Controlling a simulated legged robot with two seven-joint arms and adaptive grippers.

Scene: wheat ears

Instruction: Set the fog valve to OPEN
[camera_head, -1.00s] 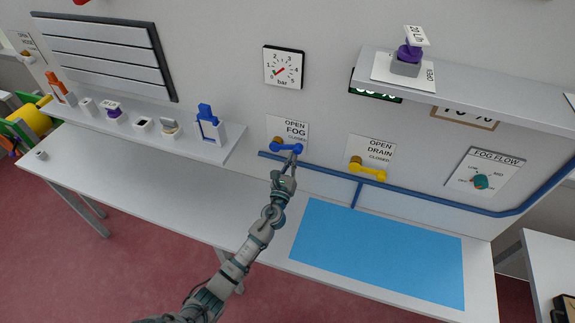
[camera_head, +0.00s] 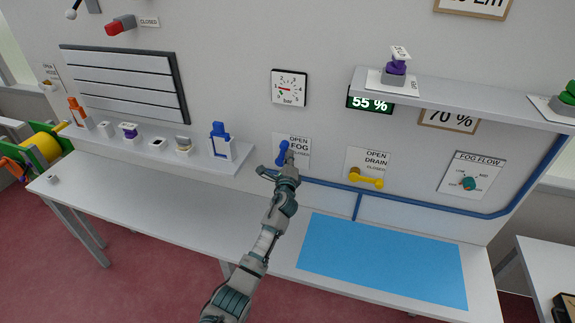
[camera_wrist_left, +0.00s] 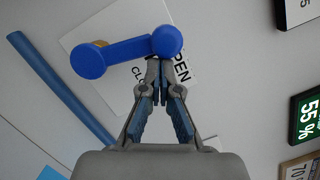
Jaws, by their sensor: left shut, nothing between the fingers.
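The fog valve's blue lever (camera_head: 283,152) is on the wall plate marked OPEN, FOG and CLOSED (camera_head: 303,146). The lever now points upward, toward the OPEN word. In the left wrist view the blue lever (camera_wrist_left: 125,52) ends in a round knob beside the OPEN lettering. My left gripper (camera_head: 290,158) is at the valve, just right of the lever. Its fingers (camera_wrist_left: 155,72) are shut and empty, with tips right at the knob; I cannot tell whether they touch it. The arm and fingers hide part of the plate. My right gripper is not in view.
The yellow drain valve lever (camera_head: 366,179) is to the right, with the fog flow dial (camera_head: 468,183) beyond it. A blue pipe (camera_head: 420,206) runs along the wall. A shelf (camera_head: 450,100) juts out above.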

